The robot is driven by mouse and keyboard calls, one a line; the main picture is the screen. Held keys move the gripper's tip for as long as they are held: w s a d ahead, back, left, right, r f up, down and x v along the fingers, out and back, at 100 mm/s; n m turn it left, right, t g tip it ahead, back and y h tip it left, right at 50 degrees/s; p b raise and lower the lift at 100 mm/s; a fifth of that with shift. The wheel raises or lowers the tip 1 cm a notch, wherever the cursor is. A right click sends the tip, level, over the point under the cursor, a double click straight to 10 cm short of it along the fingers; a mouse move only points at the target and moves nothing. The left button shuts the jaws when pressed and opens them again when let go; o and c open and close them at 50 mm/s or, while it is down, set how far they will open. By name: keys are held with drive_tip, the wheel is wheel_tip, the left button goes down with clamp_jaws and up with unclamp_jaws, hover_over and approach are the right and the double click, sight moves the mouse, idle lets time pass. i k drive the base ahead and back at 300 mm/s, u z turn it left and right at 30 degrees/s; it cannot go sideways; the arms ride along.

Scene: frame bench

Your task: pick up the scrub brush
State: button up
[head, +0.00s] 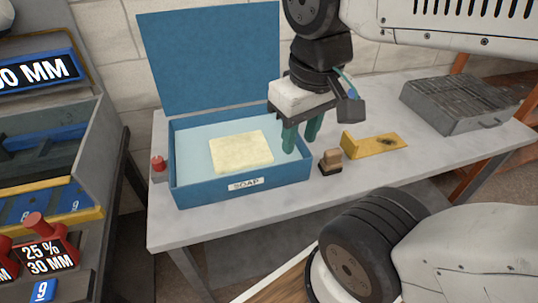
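The scrub brush seems to be the small brown wooden block with a dark underside (330,161). It sits on the grey bench just right of the blue box's front right corner. My gripper (301,142) points down with two green fingers apart and nothing seen between them. It is above and slightly left of the brush, by the right wall of the blue box. I cannot tell its exact height over the bench.
The open blue box labelled SOAP (245,184) holds a pale yellow block (241,152), its lid raised behind. A yellow bracket (375,144) lies right of the brush, a grey ridged case (458,102) farther right. A red-topped item (158,164) stands left of the box.

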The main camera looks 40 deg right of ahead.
sight(331, 164)
drive_tip(key=u, duration=0.05)
drive_tip(key=k, duration=1)
drive_tip(key=z, duration=0.3)
drive_tip(key=i, duration=0.6)
drive_tip(key=u, duration=0.2)
